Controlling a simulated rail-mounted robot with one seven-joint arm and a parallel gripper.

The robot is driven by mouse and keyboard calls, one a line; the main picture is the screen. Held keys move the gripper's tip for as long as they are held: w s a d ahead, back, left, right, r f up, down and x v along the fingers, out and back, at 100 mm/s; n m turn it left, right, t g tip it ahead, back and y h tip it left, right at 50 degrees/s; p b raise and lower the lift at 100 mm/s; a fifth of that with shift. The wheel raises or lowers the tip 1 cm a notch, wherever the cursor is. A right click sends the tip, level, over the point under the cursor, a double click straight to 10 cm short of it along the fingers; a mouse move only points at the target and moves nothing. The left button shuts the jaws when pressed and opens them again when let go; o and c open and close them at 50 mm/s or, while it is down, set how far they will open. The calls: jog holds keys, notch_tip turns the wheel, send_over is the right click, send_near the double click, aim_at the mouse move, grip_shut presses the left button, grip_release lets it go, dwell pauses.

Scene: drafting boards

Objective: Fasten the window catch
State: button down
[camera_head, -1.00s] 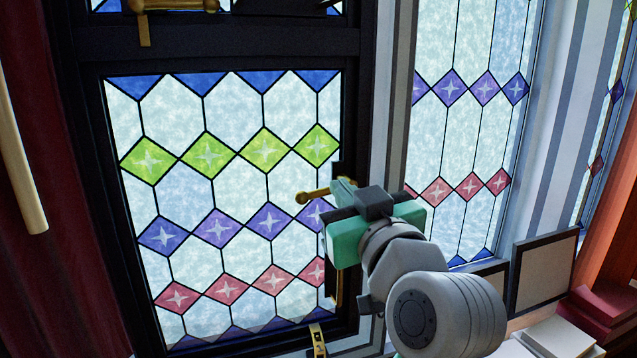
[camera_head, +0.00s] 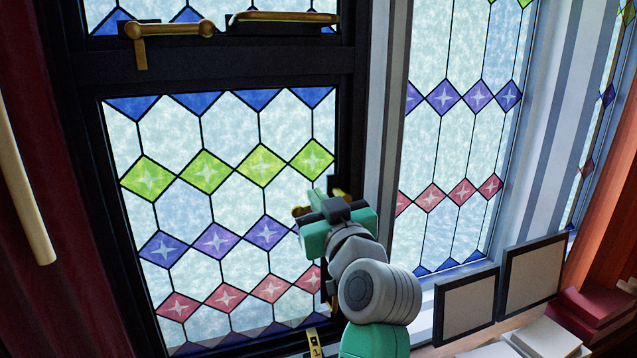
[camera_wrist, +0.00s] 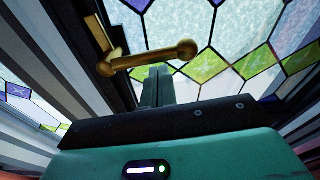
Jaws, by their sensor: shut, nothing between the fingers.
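The window catch seems to be the brass lever (camera_wrist: 145,58) by the window's right edge. In the wrist view it has a rounded knob at each end and lies across the glass, beside a brass plate (camera_wrist: 98,34) on the dark frame. In the head view my gripper mostly covers it; one brass knob (camera_head: 299,211) shows at its left. My gripper (camera_wrist: 158,70) is shut and empty, its fingertips close against the lever's edge in the picture; I cannot tell whether they touch. The fingertips are hidden in the head view.
The dark window frame (camera_head: 75,190) surrounds the stained glass. Other brass fittings sit on the upper rail (camera_head: 170,29) and at the bottom (camera_head: 315,342). Air left of the gripper is free.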

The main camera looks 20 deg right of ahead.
jog(key=shift+s+f+b, duration=0.1)
jog(key=shift+f+b, duration=0.15)
jog(key=shift+b, duration=0.05)
jog(key=shift+f+n+b, duration=0.15)
jog(key=shift+n+b, duration=0.25)
jog(key=shift+n, duration=0.1)
